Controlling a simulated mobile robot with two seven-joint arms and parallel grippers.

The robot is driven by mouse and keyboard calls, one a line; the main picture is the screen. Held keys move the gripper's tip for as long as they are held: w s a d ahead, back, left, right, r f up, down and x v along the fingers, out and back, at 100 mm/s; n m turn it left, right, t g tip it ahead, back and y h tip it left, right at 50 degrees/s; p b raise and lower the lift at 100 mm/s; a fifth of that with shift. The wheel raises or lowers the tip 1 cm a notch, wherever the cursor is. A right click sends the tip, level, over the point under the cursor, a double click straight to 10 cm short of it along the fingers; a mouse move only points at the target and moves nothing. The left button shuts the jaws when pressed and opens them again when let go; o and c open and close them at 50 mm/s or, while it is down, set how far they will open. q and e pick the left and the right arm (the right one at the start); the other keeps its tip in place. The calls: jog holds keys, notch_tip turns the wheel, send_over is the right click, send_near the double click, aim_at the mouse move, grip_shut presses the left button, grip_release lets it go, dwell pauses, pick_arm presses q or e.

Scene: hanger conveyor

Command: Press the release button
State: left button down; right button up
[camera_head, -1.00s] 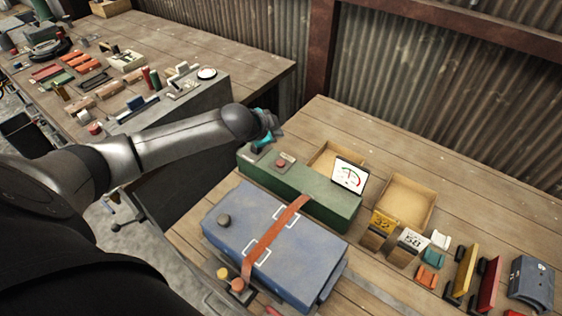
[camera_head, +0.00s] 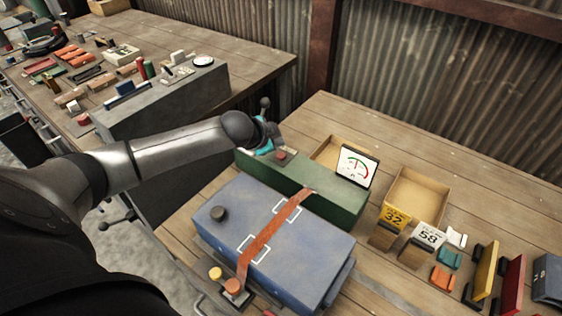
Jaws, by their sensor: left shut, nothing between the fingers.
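A red button (camera_head: 282,154) sits on top of the long green box (camera_head: 318,191), near its left end. An orange button (camera_head: 233,286) and a yellow button (camera_head: 216,273) sit at the near edge of the blue case (camera_head: 240,217). I cannot tell from labels which is the release button. My left gripper (camera_head: 266,148) is shut and empty at the left end of the green box, just left of the red button. I cannot tell whether it touches the box; my wrist partly hides that end. My right gripper is out of view.
A dark ball-topped stem (camera_head: 265,103) rises behind my left wrist. Wooden trays (camera_head: 417,194) and number tags lie to the right. A grey box (camera_head: 165,98) stands on the left table.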

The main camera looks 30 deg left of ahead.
aim_at(282, 152)
pick_arm(q)
jog(key=shift+f, duration=0.9)
jog(key=shift+f, duration=0.1)
dwell(1.2)
jog(key=shift+f, duration=0.35)
jog(key=shift+f, duration=0.5)
dwell(0.9)
jog(key=shift+r, duration=0.1)
jog(key=shift+r+p, duration=0.85)
jog(key=shift+p, duration=0.05)
